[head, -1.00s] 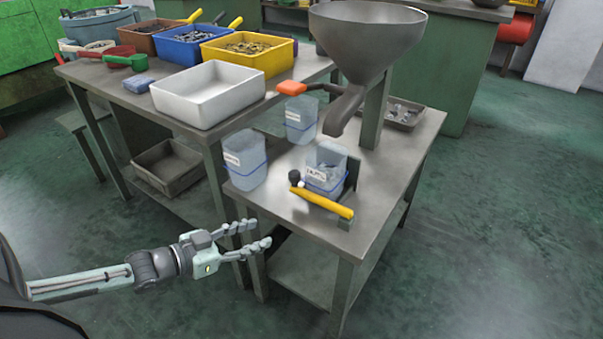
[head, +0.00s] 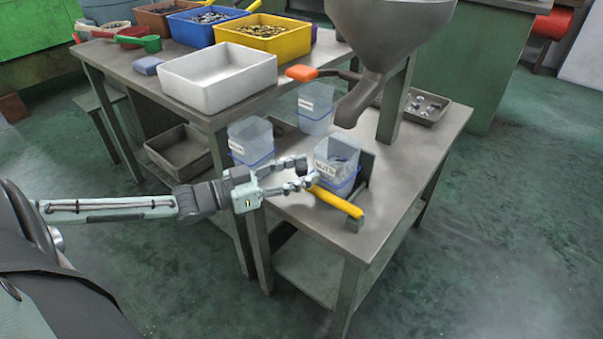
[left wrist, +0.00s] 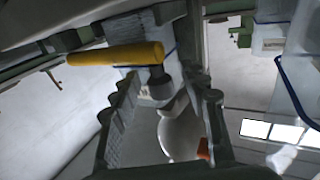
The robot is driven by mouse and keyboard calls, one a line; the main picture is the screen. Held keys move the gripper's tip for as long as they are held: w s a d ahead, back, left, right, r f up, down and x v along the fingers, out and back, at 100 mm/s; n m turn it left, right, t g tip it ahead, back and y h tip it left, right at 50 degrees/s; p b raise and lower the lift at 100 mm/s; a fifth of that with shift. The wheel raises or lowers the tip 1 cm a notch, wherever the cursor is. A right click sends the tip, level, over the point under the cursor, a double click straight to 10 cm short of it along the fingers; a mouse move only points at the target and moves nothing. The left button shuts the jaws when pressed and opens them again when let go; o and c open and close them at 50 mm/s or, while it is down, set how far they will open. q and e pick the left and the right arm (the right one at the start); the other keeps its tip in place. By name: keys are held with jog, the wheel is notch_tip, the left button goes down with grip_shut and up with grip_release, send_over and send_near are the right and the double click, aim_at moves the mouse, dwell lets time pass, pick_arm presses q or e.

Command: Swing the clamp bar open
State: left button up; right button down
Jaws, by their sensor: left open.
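The yellow clamp bar (head: 334,201) lies across the front of a clear bin labelled NUTS (head: 337,165), on the small metal table. My left gripper (head: 310,172) is open at the bar's left end, where the dark knob was visible earlier; the fingers hide that end in the head view. In the left wrist view the yellow bar (left wrist: 115,54) crosses the upper left. Its knob (left wrist: 160,84) sits between my two open fingers (left wrist: 165,110). I cannot tell whether a finger touches it. My right gripper is not in view.
A grey hopper (head: 388,30) with a down-bent spout stands above the table. Two more clear bins (head: 250,142) (head: 316,108) and an orange-handled lever (head: 302,73) are close by. A white tray (head: 217,80) sits on the bench at left. Open floor lies right.

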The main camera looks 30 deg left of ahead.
pick_arm(q)
jog(key=shift+w+d, duration=0.1)
jog(key=shift+w, duration=0.05)
jog(key=shift+c, duration=0.2)
grip_shut()
